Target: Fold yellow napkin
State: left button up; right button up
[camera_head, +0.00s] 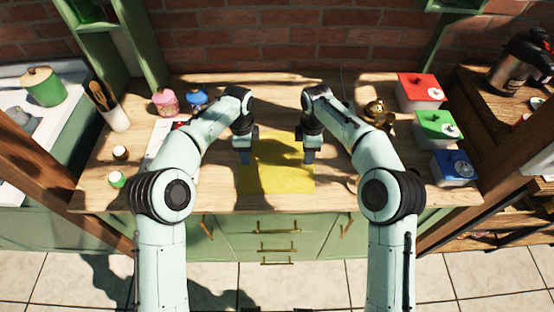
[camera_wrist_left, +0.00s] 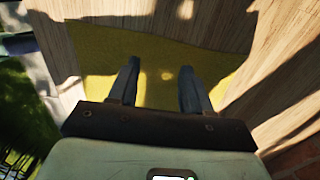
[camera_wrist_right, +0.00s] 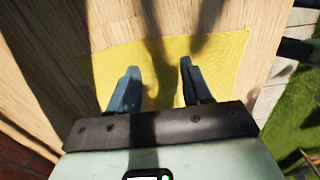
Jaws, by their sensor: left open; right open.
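The yellow napkin (camera_head: 277,178) lies flat and spread out on the wooden table, near its front edge. It also shows in the left wrist view (camera_wrist_left: 150,55) and in the right wrist view (camera_wrist_right: 215,60). My left gripper (camera_head: 244,158) is open above the napkin's left side, its fingers (camera_wrist_left: 160,75) pointing down over the cloth. My right gripper (camera_head: 308,158) is open above the napkin's right side, its fingers (camera_wrist_right: 159,72) also over the cloth. Neither gripper holds anything. I cannot tell whether the fingertips touch the napkin.
Red (camera_head: 421,91), green (camera_head: 437,129) and blue (camera_head: 453,166) boxes stand on the right of the table (camera_head: 225,192). A brown pot (camera_head: 376,113) is behind my right arm. Pink (camera_head: 165,101) and blue (camera_head: 197,98) jars stand at the back left. Small jars are at the left.

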pick_arm(q)
jog(key=shift+w+f, duration=0.1)
jog(key=shift+f, duration=1.4)
pick_arm(e)
jog(key=shift+w+f, duration=0.1)
jog(key=shift+f, duration=1.4)
pick_arm(q)
jog(key=shift+f, duration=0.1)
pick_arm(e)
jog(key=shift+f, duration=0.1)
pick_arm(q)
jog(key=shift+f, duration=0.1)
jog(key=shift+c, duration=0.7)
pick_arm(e)
jog(key=shift+f, duration=0.1)
jog(key=shift+c, duration=0.7)
pick_arm(q)
jog(key=c, duration=0.5)
pick_arm(e)
jog(key=c, duration=0.5)
pick_arm(q)
grip_shut()
pick_arm(e)
grip_shut()
jog(key=shift+d, duration=0.1)
